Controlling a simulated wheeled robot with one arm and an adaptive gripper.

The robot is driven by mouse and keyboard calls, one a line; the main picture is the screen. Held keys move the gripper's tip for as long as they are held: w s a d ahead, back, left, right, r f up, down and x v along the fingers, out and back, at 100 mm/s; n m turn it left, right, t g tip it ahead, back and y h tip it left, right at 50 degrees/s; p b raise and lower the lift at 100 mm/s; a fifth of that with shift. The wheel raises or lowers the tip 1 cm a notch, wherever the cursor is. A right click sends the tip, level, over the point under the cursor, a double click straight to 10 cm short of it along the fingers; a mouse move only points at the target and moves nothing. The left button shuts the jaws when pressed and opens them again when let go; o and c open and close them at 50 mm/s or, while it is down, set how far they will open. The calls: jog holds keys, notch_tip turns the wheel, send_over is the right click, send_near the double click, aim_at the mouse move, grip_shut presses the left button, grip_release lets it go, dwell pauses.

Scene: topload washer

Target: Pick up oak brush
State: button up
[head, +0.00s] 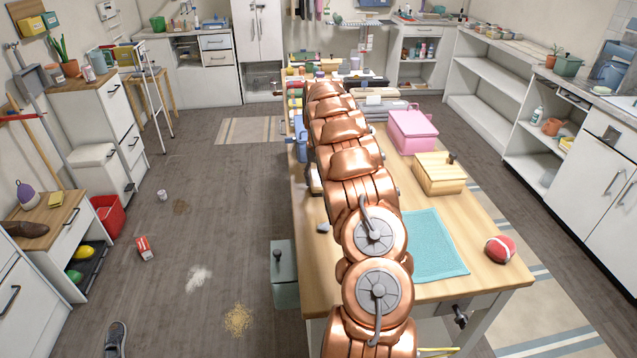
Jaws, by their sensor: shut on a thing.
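My copper-coloured arm reaches away from me over the wooden table (480,272), and its far end lies among the items at the table's back. My gripper is hidden behind the arm links, so neither its fingers nor anything between them shows. I cannot pick out the oak brush for certain. A small pale brown and dark item (314,181) shows at the table's left edge, partly covered by the arm. I cannot tell what it is.
Several items crowd the table's far end. Left floor holds a red carton (143,247) and spills; much is clear.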

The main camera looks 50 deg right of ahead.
aim_at(318, 177)
jog(key=shift+c, duration=1.3)
jog(key=shift+r+b, duration=1)
jog(key=shift+r, duration=0.65)
jog(key=shift+s+r, duration=0.1)
jog(key=shift+s, duration=0.05)
jog(key=shift+s+a+r+b, duration=0.35)
jog(key=shift+s+b, duration=0.5)
jog(key=shift+s, duration=1.75)
jog(key=shift+s+a+r+b, duration=0.15)
jog(key=shift+s+a+b, duration=0.5)
jog(key=shift+s, duration=1.9)
jog(key=shift+s+a+r+b, duration=0.2)
jog(key=shift+s+b, duration=0.85)
jog(key=shift+s, duration=1.55)
